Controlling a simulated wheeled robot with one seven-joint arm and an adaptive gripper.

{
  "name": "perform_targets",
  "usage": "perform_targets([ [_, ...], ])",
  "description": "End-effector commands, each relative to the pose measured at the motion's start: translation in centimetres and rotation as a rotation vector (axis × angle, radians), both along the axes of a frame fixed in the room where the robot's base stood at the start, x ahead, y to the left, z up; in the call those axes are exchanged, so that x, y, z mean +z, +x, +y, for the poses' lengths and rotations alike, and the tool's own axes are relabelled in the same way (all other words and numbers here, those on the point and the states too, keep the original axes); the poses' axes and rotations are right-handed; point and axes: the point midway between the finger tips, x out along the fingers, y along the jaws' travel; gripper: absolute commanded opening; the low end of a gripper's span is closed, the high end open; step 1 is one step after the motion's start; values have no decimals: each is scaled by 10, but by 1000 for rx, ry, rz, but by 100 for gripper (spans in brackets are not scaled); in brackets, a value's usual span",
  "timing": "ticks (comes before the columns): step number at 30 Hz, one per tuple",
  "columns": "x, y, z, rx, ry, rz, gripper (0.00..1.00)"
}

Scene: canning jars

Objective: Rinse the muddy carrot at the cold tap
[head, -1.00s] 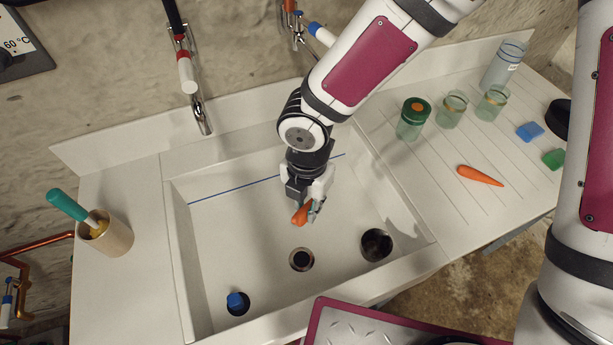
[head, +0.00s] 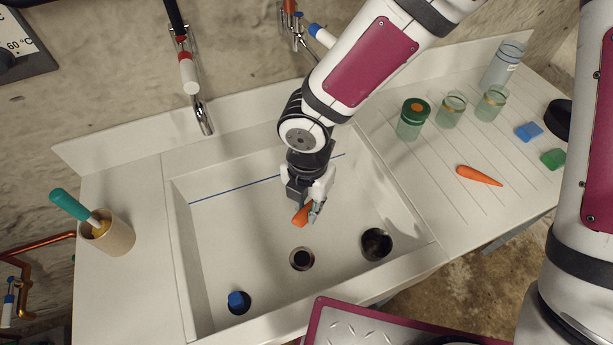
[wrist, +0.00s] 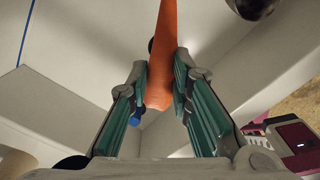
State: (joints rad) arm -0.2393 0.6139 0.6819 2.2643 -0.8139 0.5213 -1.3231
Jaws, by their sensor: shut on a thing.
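My gripper (head: 312,208) is shut on an orange carrot (head: 301,217), low over the white sink basin (head: 225,235). In the wrist view the carrot (wrist: 163,60) lies between the two fingers, its length running up the picture. The side I see is orange; I make out no clear mud on it. The blue-handled tap (head: 321,35) is on the back wall; my arm hides its spout. I see no running water. A second carrot (head: 479,176) lies on the ribbed drainboard at right.
A red-banded tap (head: 189,75) hangs over the sink's back left. The basin holds a drain (head: 301,259), a dark round thing (head: 376,244) and a blue thing (head: 237,299). Jars (head: 450,110) and sponges (head: 529,131) are on the drainboard; a brush pot (head: 112,237) stands left.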

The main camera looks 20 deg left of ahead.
Motion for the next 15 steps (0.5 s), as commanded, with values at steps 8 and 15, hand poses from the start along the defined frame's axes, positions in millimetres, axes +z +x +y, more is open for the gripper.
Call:
perform_targets([
  [8, 18, -21, -6, 0, -1, 0, 4],
  [15, 32, -38, -10, 0, 0, 0, 4],
])
